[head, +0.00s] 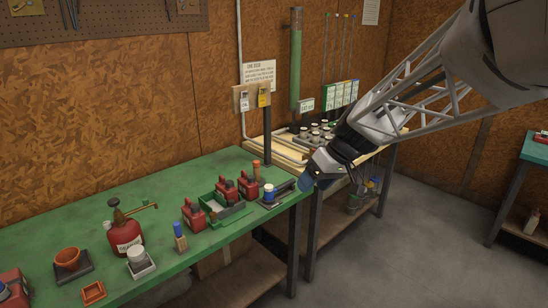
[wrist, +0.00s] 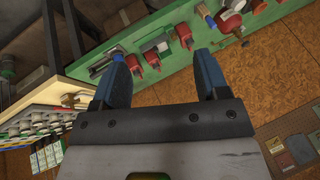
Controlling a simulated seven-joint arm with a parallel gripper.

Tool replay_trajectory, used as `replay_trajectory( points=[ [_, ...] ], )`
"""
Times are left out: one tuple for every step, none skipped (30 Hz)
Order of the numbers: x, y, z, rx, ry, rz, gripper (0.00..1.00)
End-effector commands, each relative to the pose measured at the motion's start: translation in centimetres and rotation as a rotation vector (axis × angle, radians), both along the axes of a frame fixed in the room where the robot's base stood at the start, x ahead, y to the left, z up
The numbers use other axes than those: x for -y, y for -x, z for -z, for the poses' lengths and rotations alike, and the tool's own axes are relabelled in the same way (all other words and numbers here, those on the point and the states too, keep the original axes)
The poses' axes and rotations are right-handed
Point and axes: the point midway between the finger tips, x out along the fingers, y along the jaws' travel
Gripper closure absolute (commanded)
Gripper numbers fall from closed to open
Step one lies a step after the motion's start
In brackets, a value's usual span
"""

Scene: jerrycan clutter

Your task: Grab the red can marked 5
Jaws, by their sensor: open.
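Several small red cans stand on the green bench (head: 215,165). The wrist view shows red cans too, one (wrist: 184,35) beyond and between my fingers. My gripper (head: 308,181) is open and empty, with blue fingers (wrist: 162,62), at the bench's right end, apart from the cans.
A larger red can (head: 125,236) with a spout stands farther left. A white-lidded jar (head: 137,258) and a brown pot (head: 68,259) stand left.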

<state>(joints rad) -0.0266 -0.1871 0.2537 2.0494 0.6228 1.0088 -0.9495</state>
Motion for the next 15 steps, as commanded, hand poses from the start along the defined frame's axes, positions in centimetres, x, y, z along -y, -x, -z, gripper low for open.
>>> replay_trajectory(
  points=[
    [-0.5,-1.5,0.4,0.008,-0.020,-0.023,0.32],
    [-0.8,-2.3,0.6,0.015,-0.032,-0.037,0.32],
    [-1.2,-3.4,0.8,0.026,-0.050,-0.057,0.32],
    [-1.4,-4.2,1.0,0.034,-0.061,-0.071,0.32],
    [-1.7,-5.0,1.2,0.042,-0.074,-0.085,0.32],
    [-2.1,-6.0,1.5,0.055,-0.090,-0.103,0.32],
    [-2.4,-6.9,1.7,0.065,-0.102,-0.118,0.32],
    [-2.7,-7.7,2.0,0.074,-0.115,-0.130,0.32],
    [-3.1,-8.7,2.3,0.087,-0.131,-0.148,0.32],
    [-3.4,-9.5,2.6,0.096,-0.144,-0.160,0.32],
    [-3.6,-10.3,2.8,0.108,-0.155,-0.172,0.32],
    [-4.0,-11.4,3.2,0.122,-0.171,-0.189,0.32],
    [-4.3,-12.2,3.5,0.134,-0.184,-0.199,0.32],
    [-4.5,-13.0,3.8,0.145,-0.195,-0.213,0.32],
    [-4.9,-14.0,4.3,0.160,-0.211,-0.226,0.32]
  ],
)
